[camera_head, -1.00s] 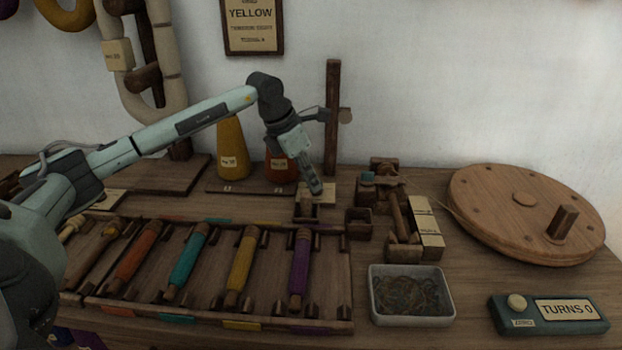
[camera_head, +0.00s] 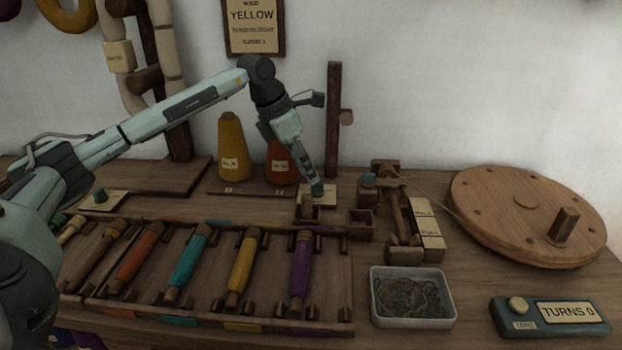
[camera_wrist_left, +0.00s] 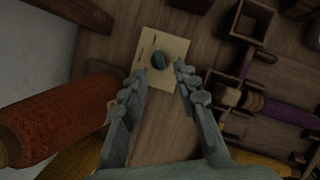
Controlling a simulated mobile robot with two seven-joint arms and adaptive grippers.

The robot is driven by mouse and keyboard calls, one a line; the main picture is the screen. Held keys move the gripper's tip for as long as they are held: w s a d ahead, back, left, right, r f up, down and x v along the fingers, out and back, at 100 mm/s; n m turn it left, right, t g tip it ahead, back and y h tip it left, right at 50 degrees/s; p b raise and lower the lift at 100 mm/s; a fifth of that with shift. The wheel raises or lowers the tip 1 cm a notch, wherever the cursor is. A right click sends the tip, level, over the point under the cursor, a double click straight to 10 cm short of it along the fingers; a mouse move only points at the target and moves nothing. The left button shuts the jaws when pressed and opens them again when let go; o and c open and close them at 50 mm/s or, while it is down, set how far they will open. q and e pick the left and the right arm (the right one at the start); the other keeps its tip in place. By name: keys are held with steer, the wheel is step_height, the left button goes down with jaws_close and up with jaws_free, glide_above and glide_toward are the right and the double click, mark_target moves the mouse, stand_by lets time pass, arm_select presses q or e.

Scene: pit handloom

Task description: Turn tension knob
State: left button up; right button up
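A small round teal knob (camera_wrist_left: 160,60) sits on a cream plate (camera_wrist_left: 174,46) on the table, seen in the left wrist view. In the head view the plate (camera_head: 328,194) lies in front of the red cone, and the knob there is largely covered by my fingers. My left gripper (camera_wrist_left: 160,71) points down at the knob with its two fingers apart and nothing between them. The knob shows just past the fingertips, roughly centred; I cannot tell whether they touch it. In the head view my left gripper (camera_head: 317,187) is right above the plate. My right gripper is not in view.
A red-orange cone (camera_head: 278,164) and a yellow cone (camera_head: 231,146) stand close behind. A wooden post (camera_head: 333,120) rises at the back. A rack of coloured bobbins (camera_head: 330,270) lies in front. A winder (camera_head: 400,220), wire tray (camera_head: 410,320) and wheel (camera_head: 490,195) are right.

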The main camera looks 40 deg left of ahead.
arm_select(q)
steer(key=v, duration=0.8)
steer(key=shift+s, duration=0.1)
